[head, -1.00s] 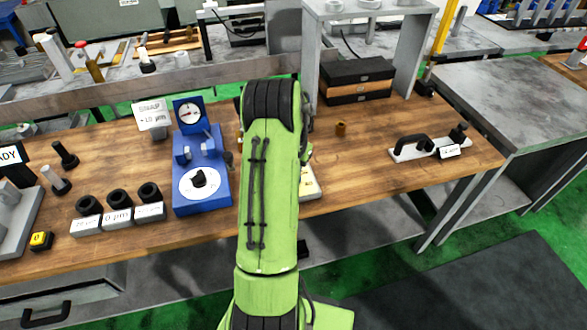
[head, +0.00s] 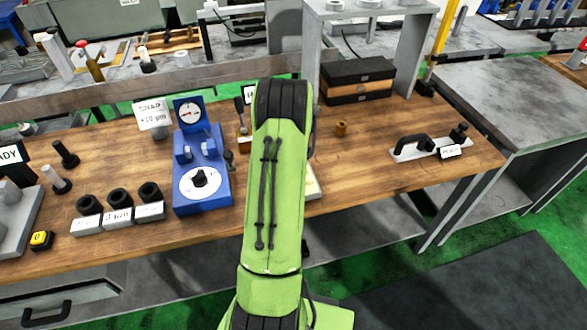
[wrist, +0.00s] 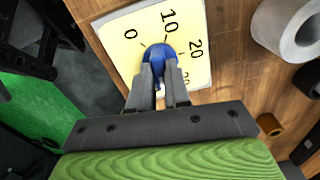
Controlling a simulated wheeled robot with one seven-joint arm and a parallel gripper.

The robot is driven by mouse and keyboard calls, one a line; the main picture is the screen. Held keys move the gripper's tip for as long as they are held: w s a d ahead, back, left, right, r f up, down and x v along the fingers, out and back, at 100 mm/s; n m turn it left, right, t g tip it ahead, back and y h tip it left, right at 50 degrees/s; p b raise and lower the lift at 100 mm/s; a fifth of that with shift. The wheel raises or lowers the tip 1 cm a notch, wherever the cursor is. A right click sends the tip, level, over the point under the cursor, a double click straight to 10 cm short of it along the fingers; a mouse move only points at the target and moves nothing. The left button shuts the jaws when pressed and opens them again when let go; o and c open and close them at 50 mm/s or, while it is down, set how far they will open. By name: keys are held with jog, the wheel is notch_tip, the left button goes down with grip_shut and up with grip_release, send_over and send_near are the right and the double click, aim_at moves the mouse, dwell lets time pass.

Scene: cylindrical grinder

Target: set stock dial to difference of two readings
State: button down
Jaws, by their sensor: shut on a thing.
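A blue dial knob (wrist: 158,53) sits on a cream dial plate (wrist: 118,48) marked 0, 10, 20 and a partly covered number. My gripper (wrist: 158,72) is shut on this knob from above. The fingers hide part of the knob, and I cannot tell which mark it points to. In the head view my green arm covers the gripper and nearly all of the plate; only its right edge (head: 314,183) shows. A blue gauge stand (head: 201,160) with a round gauge face (head: 190,113) and a white dial (head: 200,185) stands left of my arm.
A white card (head: 152,117) reads "SNAP +10 µm". Several black rings (head: 118,197) sit on labelled blocks. A brass piece (head: 341,129) and a black-handled snap gauge (head: 415,147) lie to the right. The wooden table between is clear.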

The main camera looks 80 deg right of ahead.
jog(key=shift+d+m, duration=0.1)
jog(key=shift+m, duration=2.2)
jog(key=c, duration=1.1)
grip_release()
notch_tip(320, 180, up, 16)
jog(key=shift+f+p, duration=0.1)
jog(key=shift+p, duration=0.95)
